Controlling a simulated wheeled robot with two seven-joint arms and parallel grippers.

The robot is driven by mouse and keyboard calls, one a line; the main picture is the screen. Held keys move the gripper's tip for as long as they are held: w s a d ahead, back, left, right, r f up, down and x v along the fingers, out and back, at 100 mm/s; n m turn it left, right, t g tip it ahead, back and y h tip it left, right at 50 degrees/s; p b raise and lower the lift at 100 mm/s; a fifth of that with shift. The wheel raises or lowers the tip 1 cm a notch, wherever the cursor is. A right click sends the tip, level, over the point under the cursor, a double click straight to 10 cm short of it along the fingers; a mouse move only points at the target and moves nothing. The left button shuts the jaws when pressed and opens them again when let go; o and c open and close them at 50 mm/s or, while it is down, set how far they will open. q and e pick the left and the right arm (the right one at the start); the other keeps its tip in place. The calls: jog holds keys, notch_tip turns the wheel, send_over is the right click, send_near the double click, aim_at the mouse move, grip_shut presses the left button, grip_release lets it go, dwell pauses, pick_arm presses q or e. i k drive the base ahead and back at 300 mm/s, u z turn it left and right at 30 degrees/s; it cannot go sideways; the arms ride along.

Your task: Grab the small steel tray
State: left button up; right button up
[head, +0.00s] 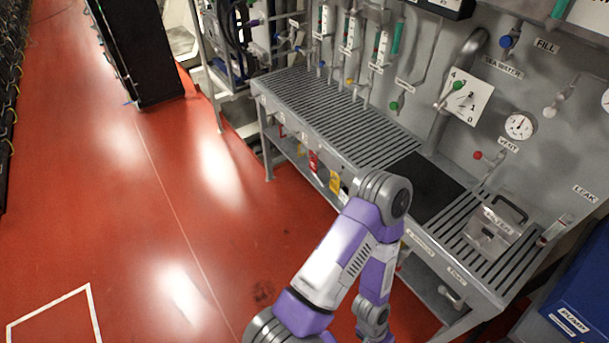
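I cannot clearly pick out a small steel tray. The closest match is a small grey metal piece with a dark handle (488,236), on the right end of the slatted steel bench, with a label on it. One of my purple and white arms rises from the bottom middle, bends in front of the bench and points back down. It hides part of the bench front and lower shelf. No gripper fingers show in the head view, so neither gripper is in view.
The slatted bench (325,112) runs along a wall panel of valves and gauges. A black mat (428,184) lies on it, left of the metal piece. A blue box (582,290) stands at lower right. The red floor (150,215) is clear at left.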

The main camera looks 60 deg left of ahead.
aim_at(322, 174)
jog(key=u, duration=1.4)
jog(key=k, duration=1)
jog(key=u, duration=1.45)
jog(key=i, duration=3.1)
jog(key=z, duration=1.85)
jog(key=i, duration=1.05)
jog(key=z, duration=0.3)
